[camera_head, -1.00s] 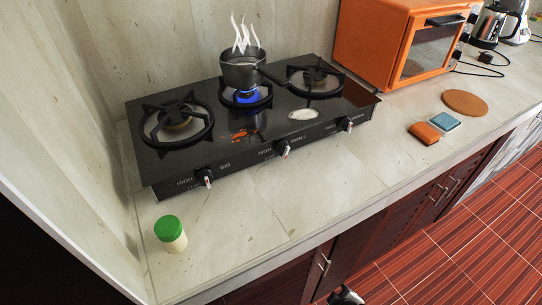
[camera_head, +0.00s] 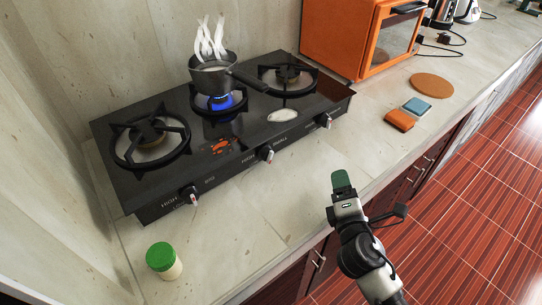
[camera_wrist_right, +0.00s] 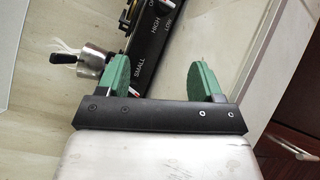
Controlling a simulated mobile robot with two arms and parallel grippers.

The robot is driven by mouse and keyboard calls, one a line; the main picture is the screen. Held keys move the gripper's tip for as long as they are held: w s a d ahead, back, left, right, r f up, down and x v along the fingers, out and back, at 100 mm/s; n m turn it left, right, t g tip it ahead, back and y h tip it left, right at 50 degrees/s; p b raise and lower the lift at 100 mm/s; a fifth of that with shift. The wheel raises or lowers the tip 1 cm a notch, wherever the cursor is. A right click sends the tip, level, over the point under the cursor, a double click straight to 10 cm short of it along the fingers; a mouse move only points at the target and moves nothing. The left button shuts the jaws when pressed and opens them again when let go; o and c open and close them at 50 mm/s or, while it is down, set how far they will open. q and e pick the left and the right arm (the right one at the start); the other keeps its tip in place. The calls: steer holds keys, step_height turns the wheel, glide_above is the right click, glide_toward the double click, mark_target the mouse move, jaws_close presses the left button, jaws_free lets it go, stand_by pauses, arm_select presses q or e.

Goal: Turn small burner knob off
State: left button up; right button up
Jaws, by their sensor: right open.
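The black stove's small burner knob (camera_head: 267,153) is the middle front knob, white and red, with SMALL printed to its right. The small burner's blue flame (camera_head: 221,101) burns under a steaming dark pot (camera_head: 213,75). My right gripper (camera_head: 341,182), with green fingertips, is over the counter's front edge, right of and nearer than the knob, not touching it. In the right wrist view the gripper (camera_wrist_right: 163,82) is open and empty. There the knob (camera_wrist_right: 134,92) shows beside the SMALL label, partly hidden by the left finger. My left gripper is out of view.
Other knobs sit at left (camera_head: 190,194) and right (camera_head: 325,120) of the stove (camera_head: 150,207). A green-lidded jar (camera_head: 164,261) stands front left. An orange oven (camera_head: 350,40), orange block (camera_head: 399,121), blue block (camera_head: 417,106) and round mat (camera_head: 432,85) are at right.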

mark_target(271, 157)
steer(key=w+a+n+y, duration=0.1)
steer(key=a+n+y, duration=0.1)
steer(key=n, duration=0.3)
steer(key=w+a+n+y, duration=0.1)
steer(key=a+n+y, duration=0.1)
steer(key=n, duration=0.3)
steer(key=w+a+r+n+y, duration=0.1)
steer(key=a+n+y, duration=0.1)
steer(key=n+y, duration=0.2)
steer(key=shift+a+n, duration=0.1)
steer(key=shift+n, duration=0.3)
steer(key=a+f+n+g+y, duration=0.1)
steer(key=n, duration=0.2)
steer(key=a+n+g+y, duration=0.1)
steer(key=n, duration=0.2)
steer(key=w+a+f+n+g+y, duration=0.1)
steer(key=n, duration=0.2)
steer(key=shift+a+f+y, duration=0.1)
steer(key=shift+f+y, duration=0.25)
steer(key=shift+y, duration=0.05)
steer(key=x, duration=1)
steer(key=shift+w+a+f, duration=0.1)
steer(key=shift+a+f, duration=0.05)
steer(key=shift+a, duration=0.1)
steer(key=c, duration=0.9)
